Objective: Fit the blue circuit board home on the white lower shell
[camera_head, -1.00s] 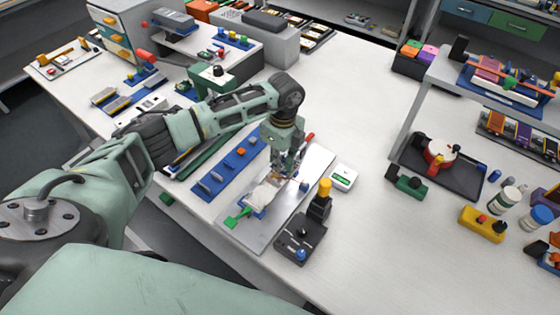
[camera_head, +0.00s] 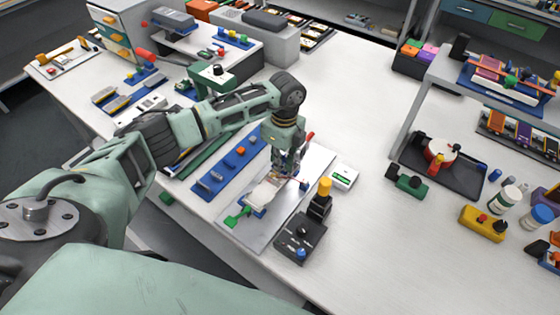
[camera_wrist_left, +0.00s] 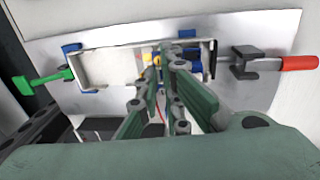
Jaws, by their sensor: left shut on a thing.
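The white lower shell (camera_head: 264,190) lies on a metal plate (camera_head: 246,232) near the table's front edge. In the left wrist view the shell (camera_wrist_left: 88,70) is a shallow open tray between blue corner blocks. My left gripper (camera_head: 289,174) points down over the shell's far end. In the left wrist view the gripper (camera_wrist_left: 163,72) is shut on the blue circuit board (camera_wrist_left: 193,66), at the shell's right part. The fingers hide much of the board, and I cannot tell whether it is seated. My right gripper is not in view.
A green-handled clamp (camera_wrist_left: 45,80) and a red-handled clamp (camera_wrist_left: 265,63) flank the shell. A blue rack (camera_head: 225,172) lies to its left. A black box with a yellow-topped post (camera_head: 301,240) stands to its right. The table's middle right is clear.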

